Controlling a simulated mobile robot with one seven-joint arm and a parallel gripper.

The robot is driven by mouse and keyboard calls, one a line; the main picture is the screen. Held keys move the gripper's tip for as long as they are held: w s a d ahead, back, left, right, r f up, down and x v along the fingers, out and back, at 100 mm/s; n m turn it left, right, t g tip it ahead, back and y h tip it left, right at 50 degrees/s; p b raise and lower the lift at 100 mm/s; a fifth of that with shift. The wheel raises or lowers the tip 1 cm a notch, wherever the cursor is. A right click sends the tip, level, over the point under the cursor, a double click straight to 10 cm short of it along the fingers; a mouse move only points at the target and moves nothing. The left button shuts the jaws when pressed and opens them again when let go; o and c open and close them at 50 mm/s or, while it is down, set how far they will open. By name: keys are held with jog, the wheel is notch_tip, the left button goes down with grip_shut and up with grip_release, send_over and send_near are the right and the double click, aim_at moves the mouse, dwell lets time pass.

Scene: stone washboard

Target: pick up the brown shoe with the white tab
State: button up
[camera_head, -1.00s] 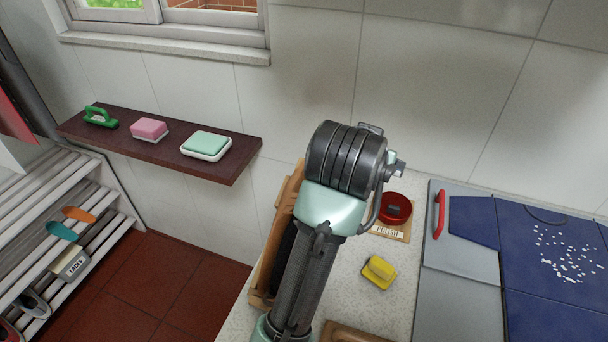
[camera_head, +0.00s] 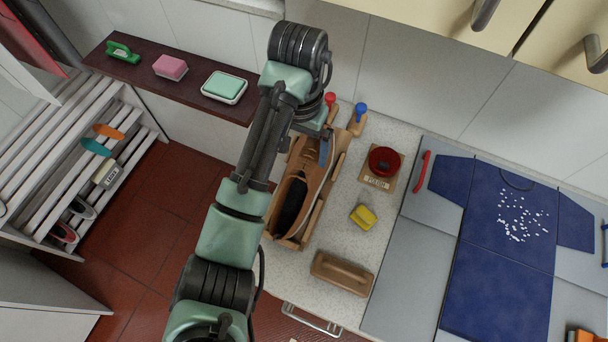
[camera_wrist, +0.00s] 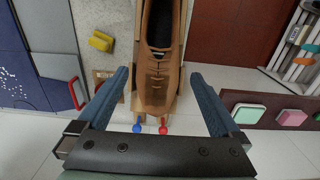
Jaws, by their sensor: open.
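A brown lace-up shoe (camera_head: 291,199) with a dark opening lies in a wooden holder (camera_head: 333,192) on the speckled counter. In the wrist view the brown shoe (camera_wrist: 158,68) runs down the middle, toe toward my gripper. In the head view a blue finger of my gripper (camera_head: 325,148) shows over the toe end, and my arm hides part of the shoe's left side.
Red and blue knobs (camera_head: 361,107) stand behind the holder. A red polish tin (camera_head: 384,161), a yellow sponge (camera_head: 363,216) and a brown wooden block (camera_head: 342,272) are to the right. A soap shelf (camera_head: 138,75) and a shoe rack (camera_head: 75,150) are at left.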

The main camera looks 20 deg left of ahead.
jog(key=b, duration=0.2)
send_over(303, 170)
jog(key=f, duration=0.4)
jog(key=shift+s, duration=0.35)
jog(key=shift+w+a+f+p, duration=0.1)
jog(key=shift+w+f+p, duration=0.05)
jog(key=shift+f+p, duration=1.35)
jog(key=f, duration=0.4)
jog(key=shift+w+f+p, duration=0.2)
jog(key=shift+p, duration=0.1)
jog(key=shift+c, duration=0.2)
jog(key=c, duration=1.4)
